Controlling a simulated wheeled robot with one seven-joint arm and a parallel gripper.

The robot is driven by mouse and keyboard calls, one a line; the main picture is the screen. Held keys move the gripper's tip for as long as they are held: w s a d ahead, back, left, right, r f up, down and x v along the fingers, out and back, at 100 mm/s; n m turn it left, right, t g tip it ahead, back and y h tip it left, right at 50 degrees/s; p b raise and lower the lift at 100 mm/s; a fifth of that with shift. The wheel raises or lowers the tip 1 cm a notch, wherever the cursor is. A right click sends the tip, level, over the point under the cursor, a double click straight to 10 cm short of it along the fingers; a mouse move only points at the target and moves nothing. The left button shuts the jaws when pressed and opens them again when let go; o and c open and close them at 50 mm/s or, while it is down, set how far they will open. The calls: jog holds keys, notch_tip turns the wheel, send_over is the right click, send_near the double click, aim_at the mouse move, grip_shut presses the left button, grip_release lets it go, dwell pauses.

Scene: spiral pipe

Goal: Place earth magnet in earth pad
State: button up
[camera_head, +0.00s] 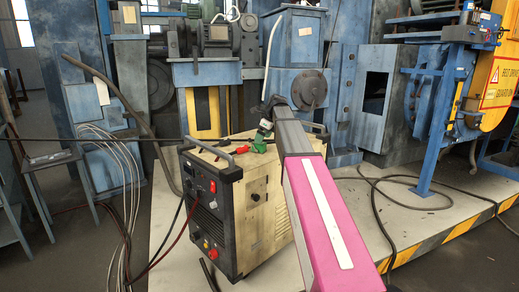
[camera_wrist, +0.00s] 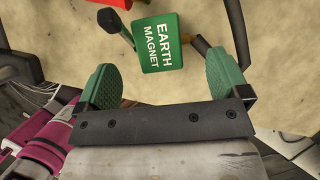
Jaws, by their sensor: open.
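The earth magnet (camera_wrist: 160,43) is a green block with white "EARTH MAGNET" lettering. In the wrist view it lies on a worn beige surface, ahead of my gripper (camera_wrist: 165,82) and roughly centred between its two green finger pads. The pads are spread wide with nothing between them. In the head view a small green piece, which looks like the magnet (camera_head: 260,145), is on top of the beige welding machine (camera_head: 262,197), with my gripper (camera_head: 265,126) just above it. I cannot pick out the earth pad in either view.
A red item (camera_wrist: 113,3) lies at the wrist view's top edge. Cables run along the floor on both sides. Blue machinery (camera_head: 297,45) stands behind, and a blue stand with a yellow guard (camera_head: 495,75) is at right.

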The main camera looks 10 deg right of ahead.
aim_at(259, 147)
jog(key=shift+x, duration=2.65)
jog(key=shift+s+a, duration=0.2)
jog(key=shift+a, duration=0.05)
jog(key=c, duration=1.6)
jog(key=shift+r, duration=0.15)
